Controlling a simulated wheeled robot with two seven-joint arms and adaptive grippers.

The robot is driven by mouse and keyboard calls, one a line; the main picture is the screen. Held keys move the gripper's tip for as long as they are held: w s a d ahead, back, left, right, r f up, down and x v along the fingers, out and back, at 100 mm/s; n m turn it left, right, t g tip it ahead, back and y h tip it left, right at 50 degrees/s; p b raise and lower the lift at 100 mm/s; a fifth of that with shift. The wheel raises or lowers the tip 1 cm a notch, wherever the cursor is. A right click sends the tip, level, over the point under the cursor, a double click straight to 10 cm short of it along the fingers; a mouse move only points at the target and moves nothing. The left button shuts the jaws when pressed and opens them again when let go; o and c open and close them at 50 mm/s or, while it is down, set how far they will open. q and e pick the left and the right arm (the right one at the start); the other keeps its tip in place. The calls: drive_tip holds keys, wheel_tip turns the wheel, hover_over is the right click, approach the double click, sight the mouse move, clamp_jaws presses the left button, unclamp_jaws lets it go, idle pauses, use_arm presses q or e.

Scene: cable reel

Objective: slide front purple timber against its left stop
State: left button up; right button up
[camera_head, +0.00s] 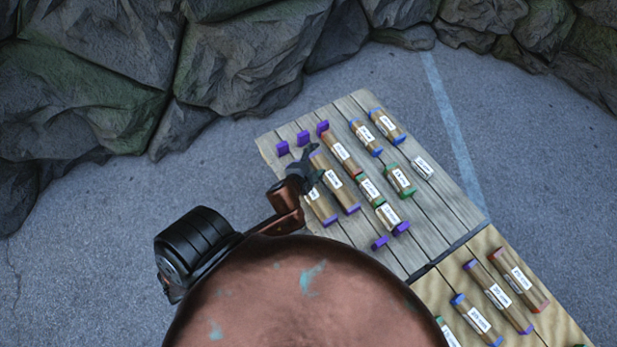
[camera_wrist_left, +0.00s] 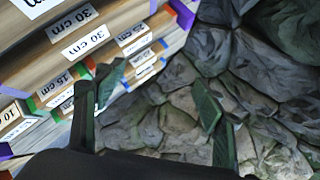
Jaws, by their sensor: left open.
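Two wooden timbers with purple right ends lie side by side near the front of the grey plank table (camera_head: 440,215). The nearer purple timber (camera_head: 320,206) is partly hidden by my left gripper, so its left end cannot be seen. The other purple timber (camera_head: 337,185) lies just behind it. Small purple stops (camera_head: 282,148) stand in a row at the table's left end, with more purple blocks (camera_head: 380,243) toward the right. My left gripper (camera_head: 308,160) is above the timbers' left part. In the left wrist view its two fingers (camera_wrist_left: 158,90) are apart with only rocks between them. My right gripper is out of view.
Labelled timbers with red, green and blue ends (camera_head: 398,180) lie farther back. A second, lighter wooden table (camera_head: 425,290) with more timbers adjoins at the lower right. Rocks (camera_head: 90,70) rise behind on bare pavement. My body covers the bottom centre.

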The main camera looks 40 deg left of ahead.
use_arm(q)
drive_tip(key=w+d+r+m+t+h, duration=0.35)
drive_tip(key=w+d+r+m, duration=0.3)
drive_tip(key=r, duration=0.35)
drive_tip(key=w+d+r+m+t+h, duration=0.2)
drive_tip(key=d+r+m+h, duration=0.4)
drive_tip(key=d+m, duration=0.55)
drive_tip(key=s+d+f+m+g+h, duration=0.35)
drive_tip(key=d+m+g+h, duration=0.45)
drive_tip(key=m, duration=0.5)
drive_tip(key=s+a+f+m+g+y, duration=0.2)
drive_tip(key=s+f+m+g+y, duration=0.15)
drive_tip(key=f+m, duration=0.3)
drive_tip(key=s+a+f+m+g+y, duration=0.35)
drive_tip(key=f+m, duration=0.25)
drive_tip(key=f, duration=0.2)
drive_tip(key=a+f+m+y, duration=0.1)
drive_tip(key=a+y, duration=0.1)
drive_tip(key=a, duration=0.4)
drive_tip(key=s+a+f+m+g+y, duration=0.1)
drive_tip(key=a+f+m+y, duration=0.1)
drive_tip(key=a, duration=0.5)
drive_tip(key=s+a+f+m+g+y, duration=0.1)
drive_tip(key=a+f+y, duration=0.1)
drive_tip(key=a, duration=0.5)
drive_tip(key=shift+s+a+y, duration=0.2)
drive_tip(key=shift+y, duration=0.55)
